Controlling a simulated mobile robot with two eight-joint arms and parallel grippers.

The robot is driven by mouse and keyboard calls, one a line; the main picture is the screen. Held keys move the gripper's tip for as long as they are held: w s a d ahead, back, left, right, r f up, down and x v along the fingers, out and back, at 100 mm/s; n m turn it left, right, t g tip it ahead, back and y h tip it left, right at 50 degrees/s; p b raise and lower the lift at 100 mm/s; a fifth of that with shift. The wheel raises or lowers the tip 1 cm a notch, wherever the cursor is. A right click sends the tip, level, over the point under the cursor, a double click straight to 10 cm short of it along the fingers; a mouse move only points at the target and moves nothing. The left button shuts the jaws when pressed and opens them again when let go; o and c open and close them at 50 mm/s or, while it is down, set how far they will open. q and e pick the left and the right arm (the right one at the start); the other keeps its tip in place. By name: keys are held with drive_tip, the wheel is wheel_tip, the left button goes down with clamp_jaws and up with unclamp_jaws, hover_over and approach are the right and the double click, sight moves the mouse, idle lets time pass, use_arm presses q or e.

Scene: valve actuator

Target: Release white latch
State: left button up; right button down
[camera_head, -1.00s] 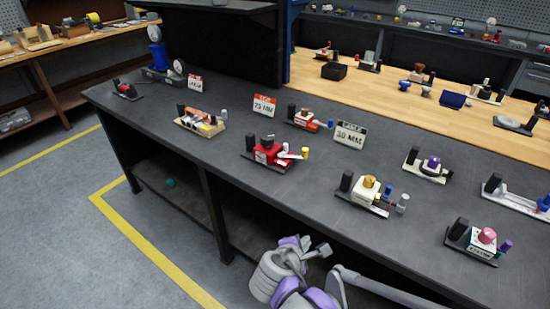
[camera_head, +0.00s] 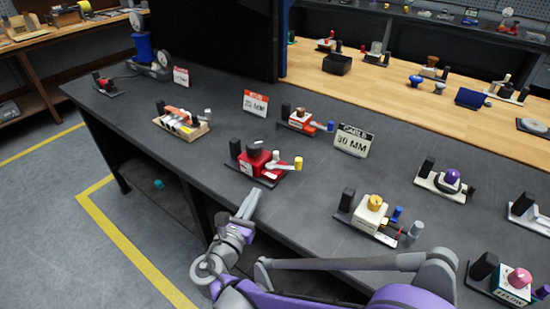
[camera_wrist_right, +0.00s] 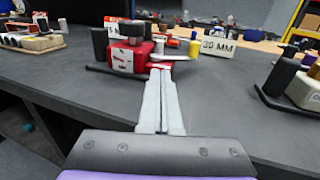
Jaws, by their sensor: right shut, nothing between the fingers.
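The red device (camera_head: 256,161) stands on its dark base near the front edge of the workbench, with a black knob on top. A white lever (camera_head: 281,167) extends from it to the right, beside a yellow-topped post (camera_head: 298,162). My right gripper (camera_head: 249,196) is shut and empty, just in front of the device. In the right wrist view the closed fingertips (camera_wrist_right: 161,72) point at the front of the red device (camera_wrist_right: 128,57), close to the white lever (camera_wrist_right: 172,57); I cannot tell whether they touch. My left gripper is not in view.
A white device with a yellow knob (camera_head: 370,215) stands to the right on the bench, and an orange-and-wood device (camera_head: 181,122) to the left. A "30 MM" sign (camera_head: 354,140) stands behind. Bare dark bench top lies between the devices.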

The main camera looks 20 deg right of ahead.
sight(277, 157)
drive_tip(key=shift+s+a+r, duration=0.1)
drive_tip(key=shift+s, duration=0.05)
drive_tip(key=x, duration=1.4)
drive_tip(key=shift+d+x, duration=0.2)
drive_tip(key=shift+x, duration=0.85)
drive_tip(key=shift+s, duration=0.15)
